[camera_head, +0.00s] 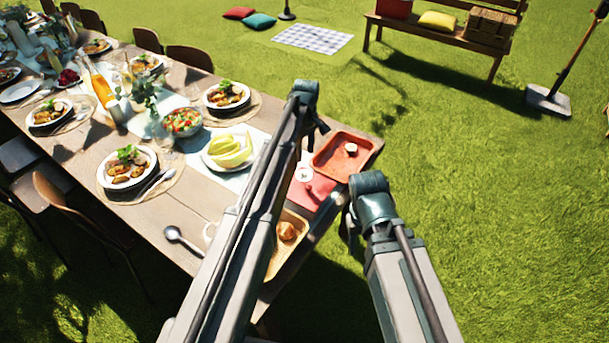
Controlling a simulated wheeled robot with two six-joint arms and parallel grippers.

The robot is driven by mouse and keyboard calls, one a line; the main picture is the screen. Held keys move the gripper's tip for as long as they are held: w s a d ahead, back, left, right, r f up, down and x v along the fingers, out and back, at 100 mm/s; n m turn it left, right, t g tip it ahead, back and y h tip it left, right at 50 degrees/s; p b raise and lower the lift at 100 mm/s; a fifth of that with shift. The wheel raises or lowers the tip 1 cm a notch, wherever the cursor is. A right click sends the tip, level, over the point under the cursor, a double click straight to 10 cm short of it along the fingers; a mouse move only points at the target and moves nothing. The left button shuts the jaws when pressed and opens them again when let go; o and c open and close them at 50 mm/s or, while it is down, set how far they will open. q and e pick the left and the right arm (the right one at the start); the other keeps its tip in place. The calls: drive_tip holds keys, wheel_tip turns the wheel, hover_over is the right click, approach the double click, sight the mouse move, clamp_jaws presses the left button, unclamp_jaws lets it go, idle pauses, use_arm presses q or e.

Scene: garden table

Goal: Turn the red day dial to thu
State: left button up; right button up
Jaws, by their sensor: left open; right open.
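A flat red board (318,190) lies near the table's right end, with a small round white disc (304,174) on it that looks like a dial. Any lettering or pointer is too small to read, so I cannot tell which day it shows. My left gripper (314,130) is above the table, up and slightly right of the disc in the picture, open and apart from it. My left arm covers the board's left side. My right gripper (347,228) is open and empty by the table's right edge, lower right of the board.
A red tray (327,168) with a small pale item lies beside the board. A yellow-orange tray (273,266) holds a bread roll (286,231). A melon plate (211,162), salad bowl (182,122) and set plates crowd the table leftward.

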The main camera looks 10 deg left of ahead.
sight(304, 172)
use_arm(q)
wheel_tip(304, 172, down, 9)
drive_tip(key=b, duration=0.7)
drive_tip(key=shift+s+b, duration=0.1)
drive_tip(key=shift+b, duration=0.25)
drive_tip(key=shift+r, duration=0.1)
clamp_jaws()
